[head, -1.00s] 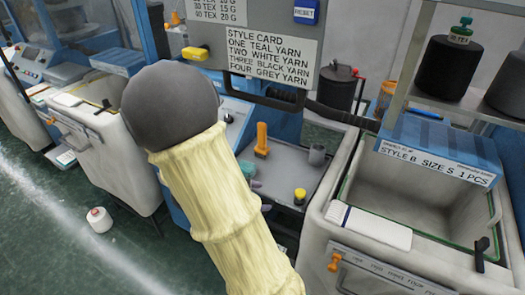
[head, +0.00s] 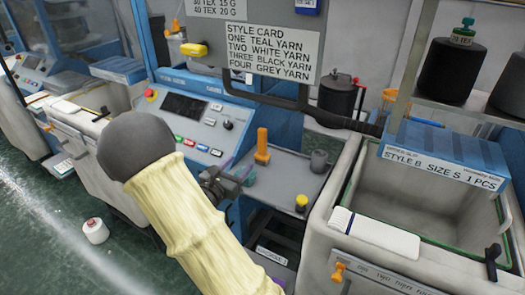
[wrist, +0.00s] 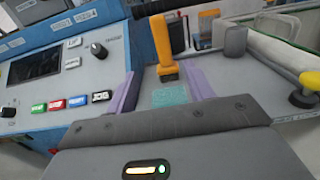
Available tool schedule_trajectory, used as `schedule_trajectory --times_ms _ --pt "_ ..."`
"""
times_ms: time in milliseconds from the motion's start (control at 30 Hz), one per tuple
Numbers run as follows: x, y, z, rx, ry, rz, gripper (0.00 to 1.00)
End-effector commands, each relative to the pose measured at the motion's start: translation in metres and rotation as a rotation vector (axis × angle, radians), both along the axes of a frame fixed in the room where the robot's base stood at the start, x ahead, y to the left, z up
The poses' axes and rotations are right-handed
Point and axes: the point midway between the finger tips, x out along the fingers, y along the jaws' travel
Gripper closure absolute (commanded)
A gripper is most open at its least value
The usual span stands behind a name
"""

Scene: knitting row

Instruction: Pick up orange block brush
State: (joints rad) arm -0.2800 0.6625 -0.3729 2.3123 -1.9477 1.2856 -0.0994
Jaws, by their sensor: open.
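The orange block brush (head: 262,146) stands upright on the grey shelf beside the control panel, its orange handle pointing up. In the wrist view the brush (wrist: 163,45) is straight ahead, beyond the fingertips and roughly centred between them. My gripper (head: 236,173) is just left of and nearer than the brush, partly hidden behind my arm in the head view. In the wrist view its two purple fingers (wrist: 163,84) are spread apart with nothing held. A flat teal patch (wrist: 170,97) shows on the surface between the fingers.
A grey cup (head: 318,160) and a yellow-topped dark item (head: 301,201) stand right of the brush. The panel with coloured buttons (head: 190,120) is to the left. A large bin (head: 345,195) stands at right, with a folded white cloth (head: 375,233) on its edge.

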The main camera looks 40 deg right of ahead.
Motion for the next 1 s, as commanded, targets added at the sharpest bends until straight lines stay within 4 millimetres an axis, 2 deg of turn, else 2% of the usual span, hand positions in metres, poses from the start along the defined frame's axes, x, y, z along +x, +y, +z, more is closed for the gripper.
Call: schedule_trajectory --times_ms 400,600,1000 --pt "0.027 -0.070 0.001 -0.001 -0.001 -0.007 0.47" --pt "0.038 -0.098 0.000 0.000 -0.001 -0.005 0.47" --pt "0.041 -0.103 0.000 0.000 -0.001 -0.003 0.47"
